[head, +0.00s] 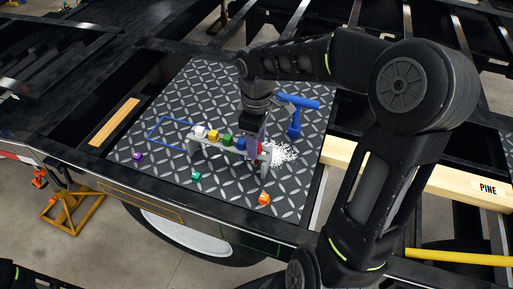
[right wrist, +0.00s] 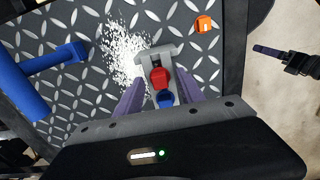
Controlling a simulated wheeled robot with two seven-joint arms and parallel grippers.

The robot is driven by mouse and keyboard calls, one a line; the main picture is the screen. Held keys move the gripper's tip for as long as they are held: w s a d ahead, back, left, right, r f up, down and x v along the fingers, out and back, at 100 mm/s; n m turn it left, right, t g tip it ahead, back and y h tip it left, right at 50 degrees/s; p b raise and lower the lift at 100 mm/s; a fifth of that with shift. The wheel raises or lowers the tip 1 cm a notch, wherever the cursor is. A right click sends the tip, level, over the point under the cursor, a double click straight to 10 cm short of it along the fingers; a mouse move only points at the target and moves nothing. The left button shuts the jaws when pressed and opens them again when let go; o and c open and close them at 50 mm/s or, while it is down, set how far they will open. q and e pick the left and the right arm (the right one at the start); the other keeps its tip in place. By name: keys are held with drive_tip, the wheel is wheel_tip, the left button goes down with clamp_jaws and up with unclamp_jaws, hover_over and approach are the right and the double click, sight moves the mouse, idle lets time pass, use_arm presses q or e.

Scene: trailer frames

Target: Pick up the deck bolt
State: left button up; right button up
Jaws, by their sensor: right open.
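A grey rack (head: 201,148) stands on the diamond-plate deck and holds a row of white (head: 200,131), yellow (head: 213,136), green (head: 227,140) and blue (head: 240,143) bolt-like pieces. A red piece (right wrist: 159,77) is at the rack's end, with a blue piece (right wrist: 166,99) beside it. I cannot tell which piece is the deck bolt. My right gripper (right wrist: 158,90) is open, pointing down at the rack's red end, its fingers on either side; contact is unclear. In the head view it hides part of that end. A dark device, seemingly my left gripper (right wrist: 294,62), shows off the deck.
Loose purple (head: 138,155), teal (head: 196,175) and orange (head: 264,198) pieces lie on the deck. White granules (head: 283,153) and a blue tool (head: 294,122) lie beside the rack. A pine beam (head: 440,178) lies right. Bare deck (head: 165,178) is free in front.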

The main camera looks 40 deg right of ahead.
drive_tip(key=shift+c, duration=0.5)
clamp_jaws()
idle(0.3)
